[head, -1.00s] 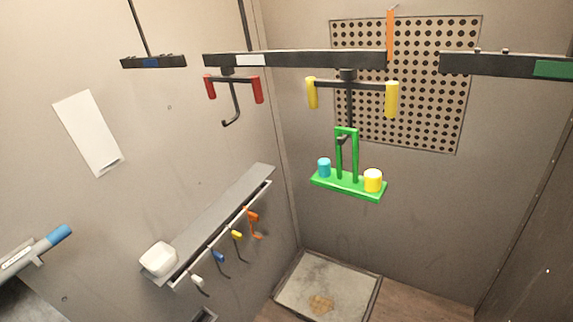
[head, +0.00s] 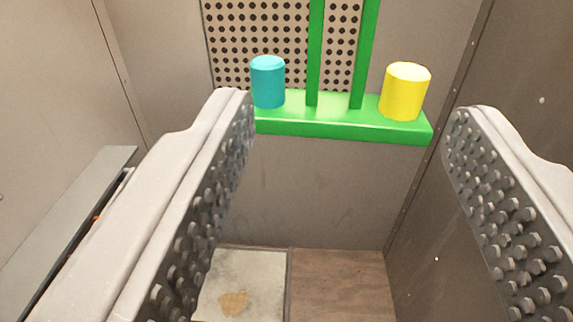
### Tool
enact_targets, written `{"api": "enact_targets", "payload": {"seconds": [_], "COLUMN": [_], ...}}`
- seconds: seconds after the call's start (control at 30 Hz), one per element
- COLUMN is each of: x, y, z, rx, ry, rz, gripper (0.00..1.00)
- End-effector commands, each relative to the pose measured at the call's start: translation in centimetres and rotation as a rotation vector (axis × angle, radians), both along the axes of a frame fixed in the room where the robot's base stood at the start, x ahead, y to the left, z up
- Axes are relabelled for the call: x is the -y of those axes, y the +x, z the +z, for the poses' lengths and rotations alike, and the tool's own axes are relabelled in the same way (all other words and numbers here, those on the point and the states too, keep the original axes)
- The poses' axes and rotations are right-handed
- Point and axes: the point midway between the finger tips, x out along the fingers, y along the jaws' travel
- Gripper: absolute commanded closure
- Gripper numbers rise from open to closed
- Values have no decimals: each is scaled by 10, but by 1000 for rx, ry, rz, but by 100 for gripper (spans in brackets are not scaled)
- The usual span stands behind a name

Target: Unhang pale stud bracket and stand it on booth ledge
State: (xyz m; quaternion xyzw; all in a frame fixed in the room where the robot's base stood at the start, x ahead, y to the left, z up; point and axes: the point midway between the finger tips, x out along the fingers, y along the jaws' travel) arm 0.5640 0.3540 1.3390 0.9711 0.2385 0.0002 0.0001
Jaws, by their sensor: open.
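A bright green bracket (head: 330,122) hangs ahead of my gripper (head: 350,125), with two green uprights running out of the top of the head view. A teal stud (head: 268,82) stands on its left end and a yellow stud (head: 404,90) on its right end. No plainly pale bracket shows. My gripper is open, its two studded fingers apart on either side of the lower view, with nothing between them. The left fingertip overlaps the bracket's left end in the picture; I cannot tell whether they touch. The hook above is out of view. The booth ledge (head: 75,215) is at the left, partly hidden by the left finger.
A perforated panel (head: 235,45) is on the back wall behind the bracket. A grey floor tray (head: 245,275) with a tan patch lies below, beside brown flooring (head: 340,285). A dark side wall (head: 520,60) stands close on the right.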

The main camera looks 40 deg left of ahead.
Motion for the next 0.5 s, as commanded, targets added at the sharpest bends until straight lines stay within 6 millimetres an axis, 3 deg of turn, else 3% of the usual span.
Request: {"api": "enact_targets", "payload": {"seconds": [0.5], "x": [-40], "y": [76], "z": [0], "rx": [2], "ry": [-1], "rz": [0], "gripper": [45]}}
